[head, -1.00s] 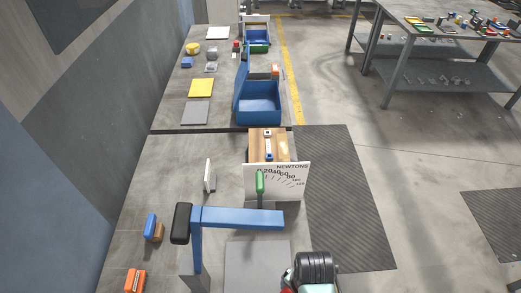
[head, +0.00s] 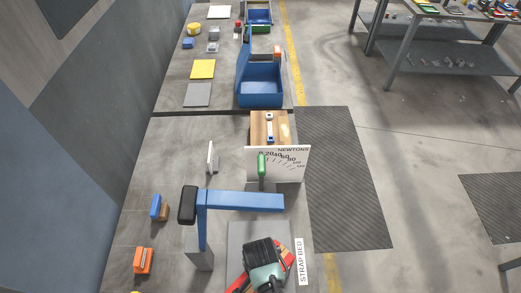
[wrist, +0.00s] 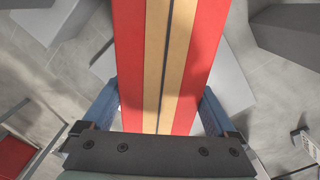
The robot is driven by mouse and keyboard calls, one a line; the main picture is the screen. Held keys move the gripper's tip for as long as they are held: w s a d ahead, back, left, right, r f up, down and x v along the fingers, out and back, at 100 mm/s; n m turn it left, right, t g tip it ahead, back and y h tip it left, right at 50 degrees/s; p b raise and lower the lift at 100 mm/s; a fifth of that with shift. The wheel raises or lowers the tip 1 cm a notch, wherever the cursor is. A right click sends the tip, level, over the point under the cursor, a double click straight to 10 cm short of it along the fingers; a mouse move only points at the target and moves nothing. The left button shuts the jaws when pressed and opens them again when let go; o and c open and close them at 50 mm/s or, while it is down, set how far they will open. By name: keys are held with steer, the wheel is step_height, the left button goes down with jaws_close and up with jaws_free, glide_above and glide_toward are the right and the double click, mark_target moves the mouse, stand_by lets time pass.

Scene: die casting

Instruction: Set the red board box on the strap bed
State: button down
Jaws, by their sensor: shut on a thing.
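The red board box, red with tan stripes and a dark centre line, fills the middle of the wrist view (wrist: 187,50). In the head view its red edge (head: 239,284) shows beside my gripper (head: 266,280). In the wrist view my gripper (wrist: 160,108) is shut on the box, one blue finger at each side. The strap bed is a grey plate (head: 247,232) at the table's front right, with a STRAP BED label (head: 299,262). My gripper and the box are over its near part. The box's underside is hidden, so I cannot tell whether it touches the bed.
A blue post and arm with a black knob (head: 240,201) crosses just beyond the bed. A NEWTONS dial board (head: 285,170) stands behind it. Small blue (head: 156,206) and orange (head: 144,260) items lie left. A red object (wrist: 14,157) shows in the wrist view.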

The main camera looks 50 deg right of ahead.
stand_by(0.3)
jaws_free()
steer(key=shift+f, duration=0.15)
step_height(320, 180, up, 12)
steer(key=shift+r, duration=0.15)
stand_by(0.7)
